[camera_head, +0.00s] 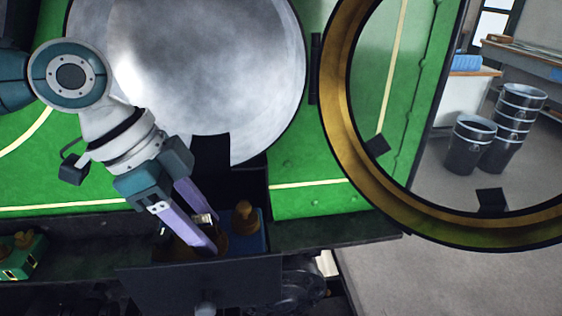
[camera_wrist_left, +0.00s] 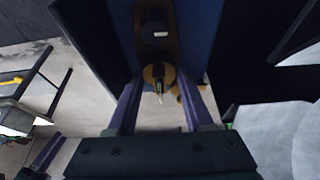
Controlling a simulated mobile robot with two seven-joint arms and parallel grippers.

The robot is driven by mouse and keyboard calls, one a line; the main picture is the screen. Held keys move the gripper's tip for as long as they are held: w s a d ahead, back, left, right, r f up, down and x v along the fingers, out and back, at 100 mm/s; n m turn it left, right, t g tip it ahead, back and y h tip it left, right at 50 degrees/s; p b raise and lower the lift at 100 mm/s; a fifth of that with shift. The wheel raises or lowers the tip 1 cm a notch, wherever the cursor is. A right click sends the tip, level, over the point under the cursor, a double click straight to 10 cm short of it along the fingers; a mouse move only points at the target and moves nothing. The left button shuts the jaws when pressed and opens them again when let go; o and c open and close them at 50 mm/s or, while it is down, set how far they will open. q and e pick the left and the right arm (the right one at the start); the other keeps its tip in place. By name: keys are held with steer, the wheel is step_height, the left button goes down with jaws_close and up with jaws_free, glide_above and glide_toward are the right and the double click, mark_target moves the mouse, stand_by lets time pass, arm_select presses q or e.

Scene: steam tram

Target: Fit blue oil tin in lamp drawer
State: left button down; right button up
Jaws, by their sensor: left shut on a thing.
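The blue oil tin (camera_head: 252,241), with a brown cap on top, is at the open lamp drawer (camera_head: 205,285) under the big grey round door. My left gripper (camera_head: 212,240) points down at the drawer, its purple fingers shut on the tin. In the left wrist view a blue surface (camera_wrist_left: 200,40) with a brass-coloured part shows beyond and between the fingers (camera_wrist_left: 162,88). The fingers hide part of the tin, and its depth in the drawer cannot be told. A purple finger, seemingly of my right gripper (camera_wrist_left: 45,153), shows at the lower left there.
A green tin (camera_head: 25,258) with a brown cap stands on the dark ledge at the far left. A large brass ring (camera_head: 340,120) stands to the right of the drawer. Dark buckets (camera_head: 500,130) and a bench stand on the floor beyond it.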

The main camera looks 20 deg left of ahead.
arm_select(q)
steer(key=shift+c, duration=1.1)
jaws_free()
steer(key=b+v, duration=0.1)
steer(key=v, duration=0.6)
steer(key=shift+s+a+r, duration=0.1)
steer(key=shift+r, duration=0.1)
